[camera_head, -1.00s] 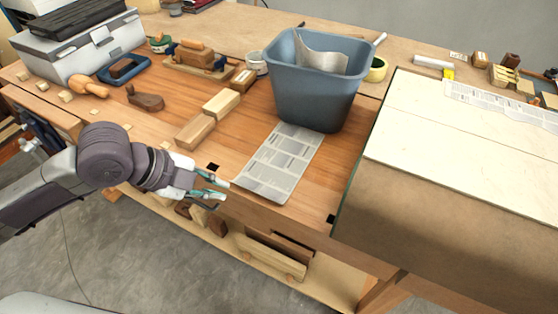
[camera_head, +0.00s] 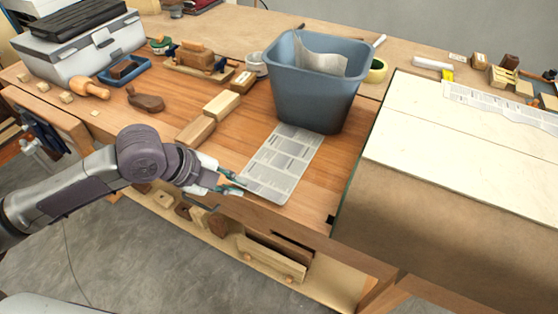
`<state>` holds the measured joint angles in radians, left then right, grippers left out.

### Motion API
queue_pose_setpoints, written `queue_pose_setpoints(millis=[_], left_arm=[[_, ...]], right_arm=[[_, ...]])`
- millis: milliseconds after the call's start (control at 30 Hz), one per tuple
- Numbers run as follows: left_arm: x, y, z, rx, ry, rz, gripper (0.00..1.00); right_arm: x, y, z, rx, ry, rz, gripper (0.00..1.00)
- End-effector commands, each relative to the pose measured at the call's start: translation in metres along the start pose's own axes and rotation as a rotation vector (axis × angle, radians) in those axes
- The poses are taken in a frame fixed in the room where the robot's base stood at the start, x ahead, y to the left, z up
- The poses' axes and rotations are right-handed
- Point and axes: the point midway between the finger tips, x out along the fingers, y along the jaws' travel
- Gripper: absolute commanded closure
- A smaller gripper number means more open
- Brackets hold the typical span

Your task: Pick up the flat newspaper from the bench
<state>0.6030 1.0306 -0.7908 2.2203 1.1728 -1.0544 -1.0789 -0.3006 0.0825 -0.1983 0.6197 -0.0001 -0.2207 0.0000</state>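The flat newspaper (camera_head: 280,165) lies on the wooden bench (camera_head: 325,185), from the foot of the blue-grey bin to the bench's front edge. Its far end is hidden by the bin. My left gripper (camera_head: 240,186) is at the newspaper's front left corner, by the bench edge. Its fingers are parted, one higher than the other. The corner shows close to the fingertips; whether it lies between them or is touched, I cannot tell. My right gripper is not in view.
The blue-grey bin (camera_head: 313,100) holds a curled sheet (camera_head: 318,62). Wooden blocks (camera_head: 205,120) lie left of the newspaper. A large board-covered form (camera_head: 465,125) with another printed sheet (camera_head: 500,105) stands at right. A toolbox (camera_head: 80,48) is at back left.

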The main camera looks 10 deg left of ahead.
Motion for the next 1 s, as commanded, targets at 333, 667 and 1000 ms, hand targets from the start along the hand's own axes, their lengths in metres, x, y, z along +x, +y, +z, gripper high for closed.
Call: queue_pose_setpoints(millis=[333, 667, 1000], left_arm=[[0.038, 0.000, 0.000, 0.000, 0.000, 0.001, 0.89], [0.038, 0.001, 0.000, 0.000, 0.000, 0.001, 1.00], [0.038, 0.000, 0.000, -0.001, 0.000, 0.001, 1.00]], right_arm=[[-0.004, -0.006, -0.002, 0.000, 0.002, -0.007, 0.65], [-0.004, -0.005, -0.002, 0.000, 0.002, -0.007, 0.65], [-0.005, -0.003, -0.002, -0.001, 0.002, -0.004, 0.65]])
